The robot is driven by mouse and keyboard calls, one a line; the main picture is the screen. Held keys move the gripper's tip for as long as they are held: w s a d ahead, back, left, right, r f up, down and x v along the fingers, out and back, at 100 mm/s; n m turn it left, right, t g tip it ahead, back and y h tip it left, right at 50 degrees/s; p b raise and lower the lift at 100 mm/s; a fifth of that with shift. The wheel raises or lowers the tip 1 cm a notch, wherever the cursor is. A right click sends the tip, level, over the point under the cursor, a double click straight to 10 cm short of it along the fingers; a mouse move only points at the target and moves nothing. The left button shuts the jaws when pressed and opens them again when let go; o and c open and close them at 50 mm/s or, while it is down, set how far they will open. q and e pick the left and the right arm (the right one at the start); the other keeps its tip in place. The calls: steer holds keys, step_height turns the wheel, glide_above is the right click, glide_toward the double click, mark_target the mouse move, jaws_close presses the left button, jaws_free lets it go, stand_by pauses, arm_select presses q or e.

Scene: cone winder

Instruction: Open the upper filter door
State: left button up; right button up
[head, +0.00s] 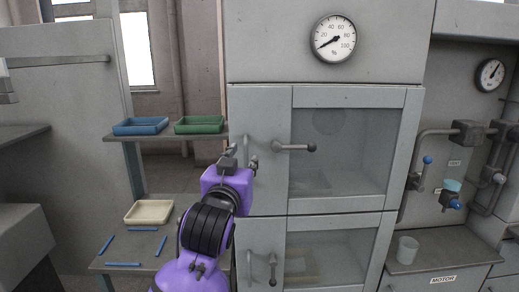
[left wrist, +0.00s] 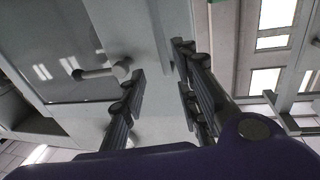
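The upper filter door (head: 345,150) is a grey-framed door with a window and looks shut, flush with the cabinet. Its lever (head: 295,147) points sideways to the right and ends in a dark ball. The lever also shows in the left wrist view (left wrist: 95,72). A slim upright handle (head: 246,146) at the door's left side is partly hidden by my left gripper. My left gripper (head: 243,159) is in front of this side, left of the lever. In the left wrist view its fingers (left wrist: 160,95) are spread, with nothing clearly held between them. My right gripper is not in view.
The lower door (head: 330,250) has its own upright handle and a lever hanging down. Blue (head: 141,126) and green (head: 200,124) trays stand on a shelf at the left. A cream tray (head: 149,212) and blue rods lie below. Pipes and a cup (head: 407,250) are at the right.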

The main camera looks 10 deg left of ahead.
mark_target(246, 155)
arm_select(q)
steer(key=shift+w+a+f, duration=0.25)
steer(key=shift+w+a, duration=0.05)
steer(key=shift+a, duration=0.05)
steer(key=w, duration=0.6)
steer(key=shift+w+a, duration=0.2)
steer(key=shift+a, duration=0.1)
jaws_close()
